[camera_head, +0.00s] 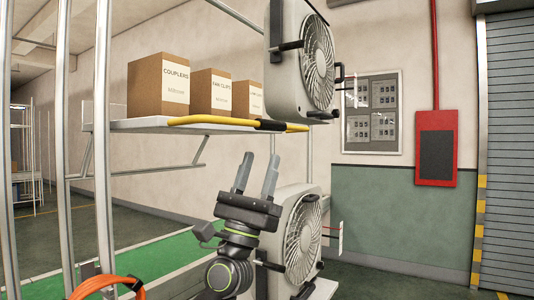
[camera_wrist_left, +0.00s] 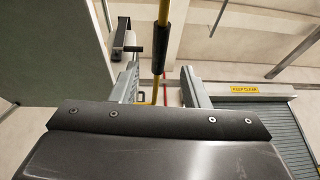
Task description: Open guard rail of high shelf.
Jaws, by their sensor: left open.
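The guard rail (camera_head: 205,119) is a yellow bar along the front edge of the high shelf (camera_head: 140,126), with a black grip sleeve (camera_head: 270,125) towards its right end. My left gripper (camera_head: 258,158) is open and empty, its two fingers pointing up just below the sleeve. In the left wrist view the rail's black sleeve (camera_wrist_left: 163,48) appears beyond the fingertips, in line with the gap between the fingers (camera_wrist_left: 160,70). I see no contact between the fingers and the rail. My right gripper is not in view.
Several labelled cardboard boxes (camera_head: 158,86) stand on the shelf. A fan unit (camera_head: 302,62) is above its right end, and another fan unit (camera_head: 299,240) is beside my left arm below. Metal posts (camera_head: 104,150) stand at left. A red wall box (camera_head: 436,148) hangs at right.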

